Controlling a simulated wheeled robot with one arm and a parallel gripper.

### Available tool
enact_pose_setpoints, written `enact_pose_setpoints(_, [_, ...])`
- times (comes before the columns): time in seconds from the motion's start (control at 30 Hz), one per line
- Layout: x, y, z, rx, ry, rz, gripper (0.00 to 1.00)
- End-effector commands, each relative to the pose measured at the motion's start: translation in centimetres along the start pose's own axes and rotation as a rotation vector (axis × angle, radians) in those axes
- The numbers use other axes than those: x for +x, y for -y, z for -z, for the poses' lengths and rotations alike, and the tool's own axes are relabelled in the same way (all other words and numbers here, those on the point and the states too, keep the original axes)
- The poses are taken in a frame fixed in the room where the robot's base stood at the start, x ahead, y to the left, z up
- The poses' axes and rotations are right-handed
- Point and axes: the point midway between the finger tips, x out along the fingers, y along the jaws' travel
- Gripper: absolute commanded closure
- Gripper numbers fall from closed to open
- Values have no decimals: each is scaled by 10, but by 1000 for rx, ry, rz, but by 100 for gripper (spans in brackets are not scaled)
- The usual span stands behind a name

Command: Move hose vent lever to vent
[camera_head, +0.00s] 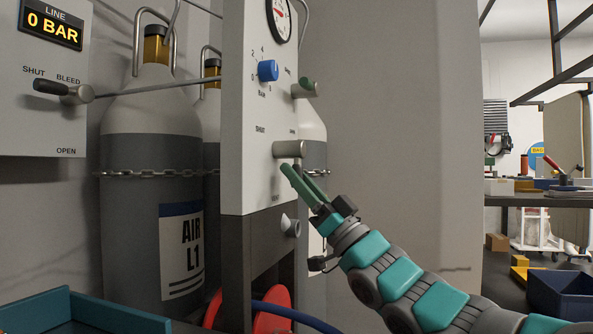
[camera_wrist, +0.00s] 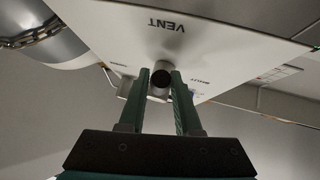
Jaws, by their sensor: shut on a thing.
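The hose vent lever (camera_head: 289,149) is a grey barrel on the lower right of the white panel, to the right of a SHUT label. In the wrist view its dark round end (camera_wrist: 161,78) sits between my fingers, below a VENT label that appears upside down. My gripper (camera_head: 292,170) has green fingers and reaches up to the lever from the lower right. It also shows in the wrist view (camera_wrist: 160,88), shut on the lever. The fingers hide part of the handle, so its exact angle is hard to tell.
A grey nozzle (camera_head: 290,226) juts out below. A chained gas cylinder (camera_head: 150,150) stands left. A blue hose (camera_head: 295,315) runs at the bottom.

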Motion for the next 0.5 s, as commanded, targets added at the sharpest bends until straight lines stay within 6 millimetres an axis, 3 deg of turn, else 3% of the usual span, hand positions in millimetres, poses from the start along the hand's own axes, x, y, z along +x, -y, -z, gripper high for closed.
enact_pose_setpoints(0.5, [2, -5, 0, -73, -21, 71, 100])
